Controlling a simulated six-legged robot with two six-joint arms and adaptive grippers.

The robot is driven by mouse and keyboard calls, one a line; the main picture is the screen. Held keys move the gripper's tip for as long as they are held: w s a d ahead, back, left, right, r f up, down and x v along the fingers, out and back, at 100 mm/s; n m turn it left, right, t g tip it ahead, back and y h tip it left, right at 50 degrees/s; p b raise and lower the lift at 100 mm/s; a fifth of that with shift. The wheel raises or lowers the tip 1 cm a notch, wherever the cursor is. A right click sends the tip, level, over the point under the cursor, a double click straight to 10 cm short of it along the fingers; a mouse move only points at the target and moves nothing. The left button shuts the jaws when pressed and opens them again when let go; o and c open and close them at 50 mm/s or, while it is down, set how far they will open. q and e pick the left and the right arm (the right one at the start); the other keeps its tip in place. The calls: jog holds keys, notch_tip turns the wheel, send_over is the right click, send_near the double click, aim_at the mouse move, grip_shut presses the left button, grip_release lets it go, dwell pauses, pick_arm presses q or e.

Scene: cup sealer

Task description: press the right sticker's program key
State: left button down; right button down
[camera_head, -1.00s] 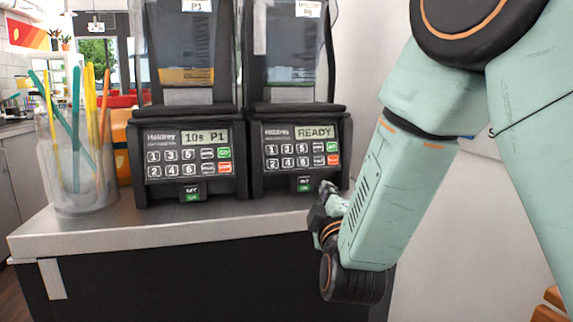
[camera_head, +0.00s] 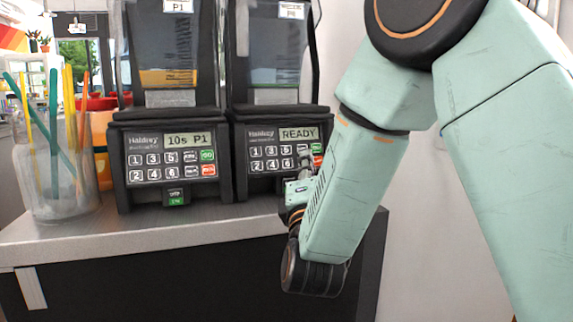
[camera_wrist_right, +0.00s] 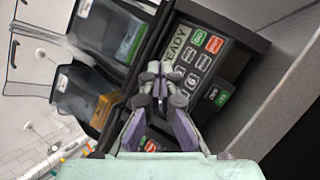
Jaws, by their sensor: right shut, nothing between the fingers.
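The right sealer's keypad (camera_head: 268,158) has number keys 1, 3, 5 above 2, 4, 6, under a display (camera_head: 298,134) reading READY. The right sticker (camera_head: 291,10) is at the top of that machine; its small print looks like a P and a digit I cannot read surely. My right gripper (camera_head: 307,160) is shut and empty, its tips in front of the keypad's right part, hiding some lower-row keys there. In the right wrist view the gripper (camera_wrist_right: 160,82) is over the keypad (camera_wrist_right: 203,62); contact cannot be told. My left gripper is not in view.
The left sealer (camera_head: 170,158) stands alongside, its display reading 10s P1, under a sticker (camera_head: 178,6) marked P1. A clear jar (camera_head: 55,190) of coloured straws is at the left. The counter (camera_head: 150,232) in front of the machines is clear.

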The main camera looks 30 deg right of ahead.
aim_at(292, 166)
jog(key=shift+w, duration=0.1)
jog(key=w+b, duration=0.1)
jog(key=w, duration=0.1)
jog(key=w+d+f, duration=0.1)
jog(key=w, duration=0.1)
jog(key=w+f+b, duration=0.1)
jog(key=w, duration=0.1)
jog(key=shift+d+f+b, duration=0.15)
jog(key=shift+d+b, duration=0.1)
jog(key=shift+b, duration=0.05)
jog(key=shift+w+d+f, duration=0.15)
jog(key=shift+w, duration=0.4)
jog(key=shift+w+d+f, duration=0.1)
jog(key=shift+w+f, duration=0.05)
jog(key=shift+w, duration=0.35)
jog(key=shift+w, duration=0.2)
dwell(0.4)
jog(key=shift+w+f+p, duration=0.1)
jog(key=shift+w+p, duration=0.1)
jog(key=shift+p, duration=0.15)
jog(key=shift+w+d+f, duration=0.1)
jog(key=shift+w+d, duration=0.05)
jog(key=shift+w, duration=0.2)
dwell(0.6)
jog(key=shift+s, duration=0.15)
jog(key=shift+s+a+r+p, duration=0.2)
jog(key=shift+s+r+p, duration=0.05)
jog(key=shift+s+p, duration=0.4)
